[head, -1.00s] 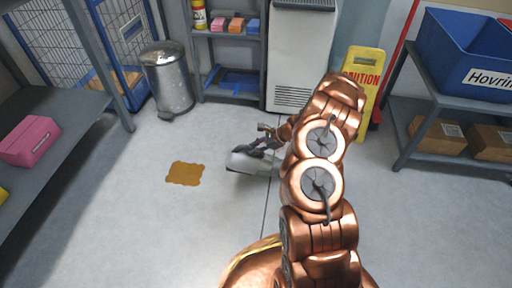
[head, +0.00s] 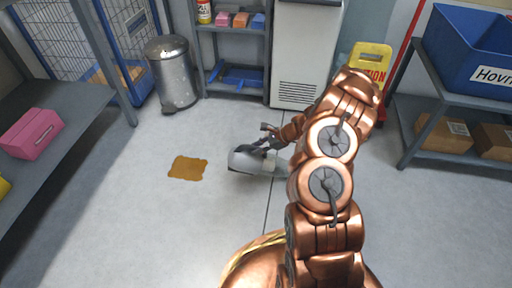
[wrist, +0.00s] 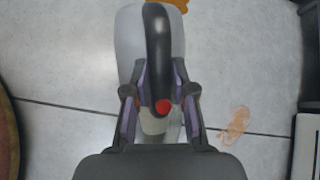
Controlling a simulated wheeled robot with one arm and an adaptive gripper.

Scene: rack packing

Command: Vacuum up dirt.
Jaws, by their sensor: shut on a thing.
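A grey handheld vacuum (head: 246,162) with a black handle is low over the floor in the head view; whether it touches the floor is unclear. My gripper (head: 270,138) is shut on it. In the wrist view my gripper (wrist: 160,82) has a finger on each side of the vacuum's black handle (wrist: 158,45), which has a red button. A brown dirt patch (head: 187,168) lies on the floor, a little left of the vacuum's nose. Its edge shows at the top of the wrist view (wrist: 178,3). A fainter orange-brown patch (wrist: 236,125) lies right of the gripper in the wrist view.
A metal trash bin (head: 174,75) stands behind the dirt patch. A grey shelf with a pink box (head: 32,133) is at left. A yellow caution sign (head: 371,62) and a rack with a blue crate (head: 455,50) are at right. The floor around the patch is clear.

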